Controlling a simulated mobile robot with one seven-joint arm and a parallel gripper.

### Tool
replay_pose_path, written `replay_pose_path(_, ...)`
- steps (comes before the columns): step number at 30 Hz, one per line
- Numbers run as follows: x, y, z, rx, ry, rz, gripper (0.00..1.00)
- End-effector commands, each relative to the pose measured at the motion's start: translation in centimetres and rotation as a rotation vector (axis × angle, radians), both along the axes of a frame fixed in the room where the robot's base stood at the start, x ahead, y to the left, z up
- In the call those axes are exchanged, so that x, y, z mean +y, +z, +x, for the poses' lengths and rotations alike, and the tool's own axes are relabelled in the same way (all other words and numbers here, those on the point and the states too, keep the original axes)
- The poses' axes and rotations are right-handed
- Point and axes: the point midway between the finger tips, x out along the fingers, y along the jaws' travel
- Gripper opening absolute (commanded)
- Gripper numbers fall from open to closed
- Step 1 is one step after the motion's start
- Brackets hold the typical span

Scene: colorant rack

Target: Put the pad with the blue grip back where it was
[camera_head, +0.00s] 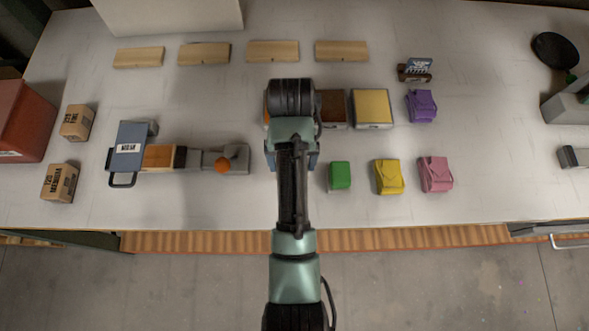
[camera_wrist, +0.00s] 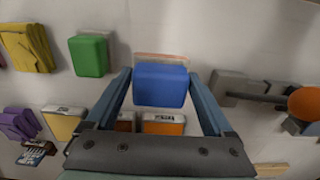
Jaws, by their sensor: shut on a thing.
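The pad with the blue grip (camera_wrist: 160,84) is between the two fingers of my gripper (camera_wrist: 159,78) in the wrist view. The gripper is shut on it. A pale peach-edged strip (camera_wrist: 162,56) shows just past its far edge; I cannot tell whether this is part of the pad or a mark on the table. In the head view my arm hides the pad, and only the sides of my gripper (camera_head: 292,158) show, left of a green block (camera_head: 340,175). The gap between pad and table is unclear.
An orange tin (camera_wrist: 163,124), a brown tin (camera_head: 332,108) and a beige tin (camera_head: 372,109) stand behind. Yellow (camera_head: 388,177), pink (camera_head: 436,174) and purple (camera_head: 422,106) pouches are right. A grey fixture with an orange knob (camera_head: 222,165) is left. The table's front edge is near.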

Motion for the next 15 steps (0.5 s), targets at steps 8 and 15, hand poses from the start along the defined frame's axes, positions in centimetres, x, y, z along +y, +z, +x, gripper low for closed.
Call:
replay_pose_path(8,0.0,-3.1,-0.1,0.001,0.000,0.000,0.42)
replay_pose_path(15,0.0,-5.9,-0.1,0.000,0.000,0.000,0.42)
